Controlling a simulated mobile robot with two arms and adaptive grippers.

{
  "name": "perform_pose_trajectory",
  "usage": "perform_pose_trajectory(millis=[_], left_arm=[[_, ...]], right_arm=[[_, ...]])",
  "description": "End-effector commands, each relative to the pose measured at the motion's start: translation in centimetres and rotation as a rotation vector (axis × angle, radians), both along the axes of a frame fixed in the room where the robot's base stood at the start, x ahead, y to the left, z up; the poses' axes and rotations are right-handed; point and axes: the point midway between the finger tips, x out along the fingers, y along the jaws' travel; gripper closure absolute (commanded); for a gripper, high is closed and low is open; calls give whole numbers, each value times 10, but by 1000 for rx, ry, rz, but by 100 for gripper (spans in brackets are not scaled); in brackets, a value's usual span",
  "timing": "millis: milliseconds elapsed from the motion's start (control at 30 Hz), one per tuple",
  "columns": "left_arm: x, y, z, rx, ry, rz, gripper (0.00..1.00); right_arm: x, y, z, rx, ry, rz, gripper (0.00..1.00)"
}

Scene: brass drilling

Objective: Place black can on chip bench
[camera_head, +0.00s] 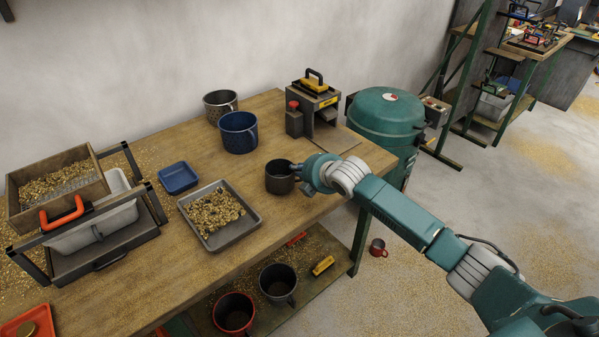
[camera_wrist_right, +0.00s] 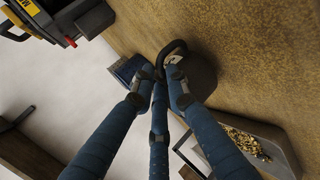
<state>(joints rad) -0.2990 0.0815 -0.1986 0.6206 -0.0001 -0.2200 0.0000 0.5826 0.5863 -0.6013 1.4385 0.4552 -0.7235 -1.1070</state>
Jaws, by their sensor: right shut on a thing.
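The black can (camera_head: 279,178) is upright over the right part of the wooden bench (camera_head: 150,262), near its front edge. I cannot tell whether its base touches the wood. My right gripper (camera_head: 297,172) is shut on the can's handle, coming from the right. In the right wrist view the fingers (camera_wrist_right: 162,82) close around the dark handle of the can (camera_wrist_right: 198,76). My left gripper is not in view.
A grey tray of brass chips (camera_head: 250,219) lies just left of the can, with a blue tray (camera_head: 178,178) beyond. A blue mug (camera_head: 238,132) and a grey mug (camera_head: 220,105) stand behind. A yellow-topped machine (camera_head: 316,97) stands at the back right. A sieve box (camera_head: 58,185) fills the left.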

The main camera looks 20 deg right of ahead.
Motion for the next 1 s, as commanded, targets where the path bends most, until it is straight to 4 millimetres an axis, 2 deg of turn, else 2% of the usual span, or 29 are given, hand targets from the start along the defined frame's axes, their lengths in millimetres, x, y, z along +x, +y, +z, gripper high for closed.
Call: perform_pose_trajectory(millis=[133,533,567,633,1000], left_arm=[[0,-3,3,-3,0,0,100],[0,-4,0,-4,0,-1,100],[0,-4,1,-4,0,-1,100],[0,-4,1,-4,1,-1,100],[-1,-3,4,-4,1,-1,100]], right_arm=[[0,0,-13,1,-4,1,100],[1,0,-19,0,-3,0,100],[0,0,-19,0,-2,0,80],[0,0,-19,0,-1,0,66],[0,0,-13,1,-3,1,66]])
